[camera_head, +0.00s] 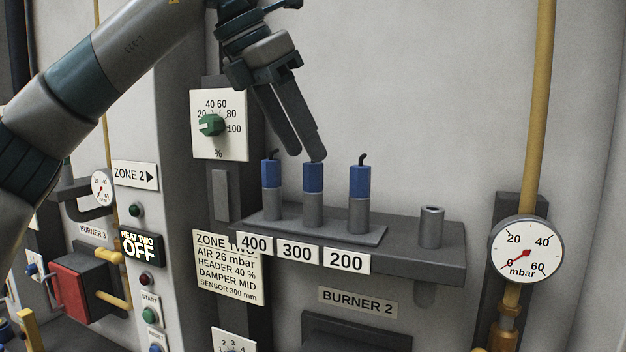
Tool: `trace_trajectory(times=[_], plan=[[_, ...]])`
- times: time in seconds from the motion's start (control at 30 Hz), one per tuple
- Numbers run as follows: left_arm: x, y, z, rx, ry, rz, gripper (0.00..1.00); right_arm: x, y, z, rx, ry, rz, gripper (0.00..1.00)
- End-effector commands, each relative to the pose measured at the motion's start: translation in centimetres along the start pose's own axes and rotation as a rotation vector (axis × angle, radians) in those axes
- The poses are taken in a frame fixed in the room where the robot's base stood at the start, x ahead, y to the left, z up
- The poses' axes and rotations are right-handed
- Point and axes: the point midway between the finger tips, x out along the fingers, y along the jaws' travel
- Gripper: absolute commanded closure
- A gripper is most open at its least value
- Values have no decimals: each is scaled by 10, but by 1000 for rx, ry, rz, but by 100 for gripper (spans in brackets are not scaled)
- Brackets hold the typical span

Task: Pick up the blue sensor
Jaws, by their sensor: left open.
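Three sensors with blue tops and grey lower bodies stand upright in a row on a grey shelf (400,240). The left sensor (271,174) is behind the label 400 (254,244), the middle sensor (313,178) behind 300 (297,251), and the right sensor (359,182) behind 200 (346,259). Each has a short dark wire on top. My left gripper (307,156) is open and empty, pointing down. My right gripper is not in view.
An empty grey socket (431,228) stands at the shelf's right. A mbar gauge (526,250) on a yellow pipe is further right. A percent dial panel (219,125) is left of the gripper. A sign (229,275) reads "SENSOR 300 mm".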

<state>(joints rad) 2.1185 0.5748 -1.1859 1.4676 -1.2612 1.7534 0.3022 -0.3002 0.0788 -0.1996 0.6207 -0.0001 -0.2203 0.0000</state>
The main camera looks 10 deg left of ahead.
Motion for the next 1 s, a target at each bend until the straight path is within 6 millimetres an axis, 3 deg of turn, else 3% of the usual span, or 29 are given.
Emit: trace_trajectory(times=[0.33,0.7,1.0], plan=[[5,2,2,0,2,0,56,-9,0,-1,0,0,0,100],[42,5,4,0,3,-1,56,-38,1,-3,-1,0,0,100],[52,5,2,-1,-1,0,56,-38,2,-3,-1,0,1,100]])
